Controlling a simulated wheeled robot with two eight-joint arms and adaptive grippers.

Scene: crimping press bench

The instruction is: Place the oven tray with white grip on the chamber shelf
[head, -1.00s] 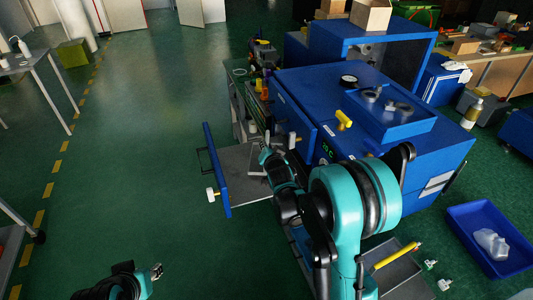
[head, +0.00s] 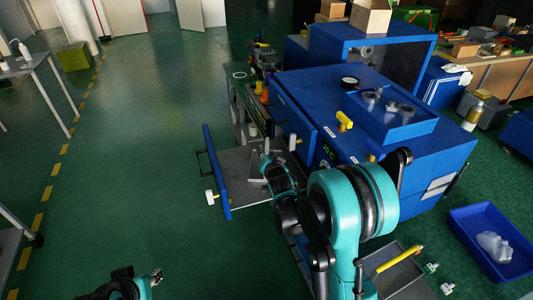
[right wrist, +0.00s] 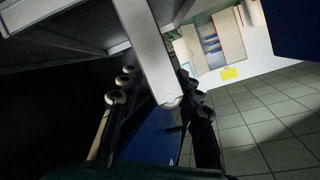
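The blue chamber (head: 430,165) stands right of centre, with a blue front panel (head: 217,172) out to its left. A grey shelf surface (head: 232,160) lies between panel and chamber, partly hidden by my right arm. My right gripper (head: 266,160) is over this surface, close to the chamber's opening. In the right wrist view its fingers (right wrist: 158,92) are closed on both sides of a pale bar, the white grip (right wrist: 150,55) of the oven tray. The tray's grey underside (right wrist: 60,50) shows beyond. Whether tray and shelf touch is unclear. My left gripper (head: 157,273) is low at left, small in view.
A grey tray with a yellow grip (head: 400,257) lies at the lower right, near a blue bin (head: 462,222) on the floor. Open green floor lies left of the chamber.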

